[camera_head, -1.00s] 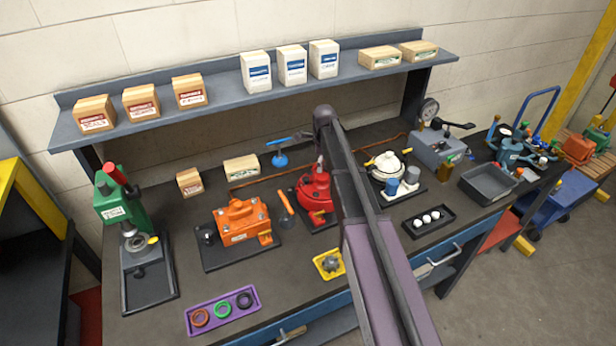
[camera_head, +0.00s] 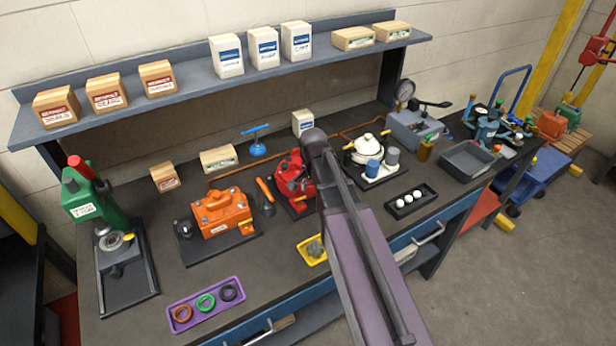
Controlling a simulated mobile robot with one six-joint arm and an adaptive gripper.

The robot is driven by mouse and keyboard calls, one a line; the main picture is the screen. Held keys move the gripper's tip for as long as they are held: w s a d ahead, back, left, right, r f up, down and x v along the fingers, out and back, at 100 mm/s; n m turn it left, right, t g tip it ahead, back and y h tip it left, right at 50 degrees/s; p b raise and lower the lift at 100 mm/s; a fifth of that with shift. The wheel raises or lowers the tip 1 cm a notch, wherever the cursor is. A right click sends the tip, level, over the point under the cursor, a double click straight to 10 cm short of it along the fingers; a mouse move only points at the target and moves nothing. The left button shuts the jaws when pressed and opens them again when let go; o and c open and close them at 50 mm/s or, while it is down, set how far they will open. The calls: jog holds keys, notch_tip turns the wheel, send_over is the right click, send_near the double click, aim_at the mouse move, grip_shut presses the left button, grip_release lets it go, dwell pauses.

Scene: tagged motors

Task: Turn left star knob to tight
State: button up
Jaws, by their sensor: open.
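No part is clearly readable as the left star knob. A small dark knob-like part (camera_head: 184,229) sits at the left end of the orange motor's base plate. The orange motor (camera_head: 222,211) stands on that plate left of the middle of the bench. A grey star-shaped piece (camera_head: 315,249) lies in a yellow tray (camera_head: 305,261), partly behind my arm. A red motor (camera_head: 292,180) stands beside my arm's elbow and is partly hidden by it. A white motor (camera_head: 367,148) stands to the right. My gripper is not visible; my own arm link hides the area behind it.
A green press (camera_head: 88,197) stands at the left end. A purple tray (camera_head: 187,321) with rings lies at the front edge. A black tray (camera_head: 397,213) with white balls and a grey bin (camera_head: 468,160) are on the right. A shelf (camera_head: 200,85) with boxes runs behind.

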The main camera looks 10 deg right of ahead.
jog(key=s+f+n+b, duration=0.2)
jog(key=s+n, duration=0.7)
jog(key=s, duration=0.3)
jog(key=shift+f+n, duration=0.2)
jog(key=shift+n, duration=0.1)
jog(key=shift+c, duration=1.1)
jog(key=shift+d, duration=0.1)
